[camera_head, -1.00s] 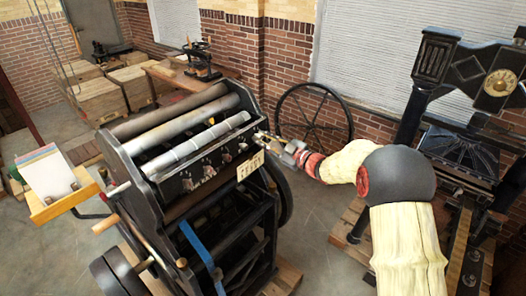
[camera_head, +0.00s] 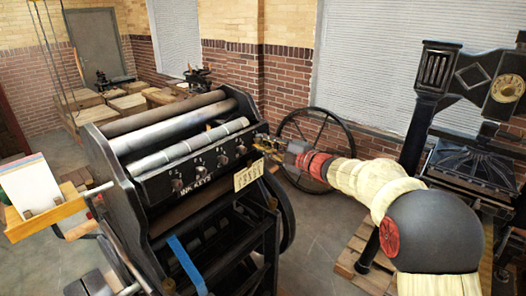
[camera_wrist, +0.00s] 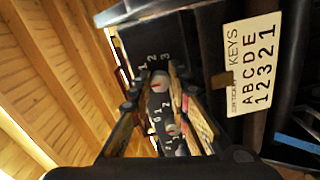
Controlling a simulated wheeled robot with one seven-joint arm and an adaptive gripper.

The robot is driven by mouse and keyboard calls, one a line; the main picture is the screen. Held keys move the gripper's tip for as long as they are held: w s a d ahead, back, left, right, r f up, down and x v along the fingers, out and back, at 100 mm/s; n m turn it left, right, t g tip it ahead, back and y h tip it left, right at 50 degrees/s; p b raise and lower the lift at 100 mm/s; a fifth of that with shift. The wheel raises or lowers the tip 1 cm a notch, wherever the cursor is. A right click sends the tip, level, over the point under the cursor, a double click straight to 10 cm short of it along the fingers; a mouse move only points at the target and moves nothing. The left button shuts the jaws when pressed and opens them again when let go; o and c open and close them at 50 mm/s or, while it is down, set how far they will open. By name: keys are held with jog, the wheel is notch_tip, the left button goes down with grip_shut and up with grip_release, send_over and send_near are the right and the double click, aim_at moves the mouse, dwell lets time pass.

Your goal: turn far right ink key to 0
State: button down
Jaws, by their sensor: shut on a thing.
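The ink keys sit in a row on the dark front panel of the press (camera_head: 215,170); several small knobs such as this ink key (camera_head: 222,159) show left of my gripper. My gripper (camera_head: 266,146) is at the right end of the row and hides the far right ink key in the head view.
A card (camera_head: 249,174) with letters A to E over 1 2 3 2 1 hangs below the keys; it also shows in the wrist view (camera_wrist: 254,65). A spoked wheel (camera_head: 314,150) stands behind my arm. Another black press (camera_head: 470,150) stands at the right.

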jog(key=shift+f+n+b, duration=0.15)
jog(key=shift+n+b, duration=0.15)
jog(key=shift+n, duration=0.1)
jog(key=c, duration=1.7)
grip_release()
jog(key=shift+o, duration=0.2)
jog(key=v, duration=1.2)
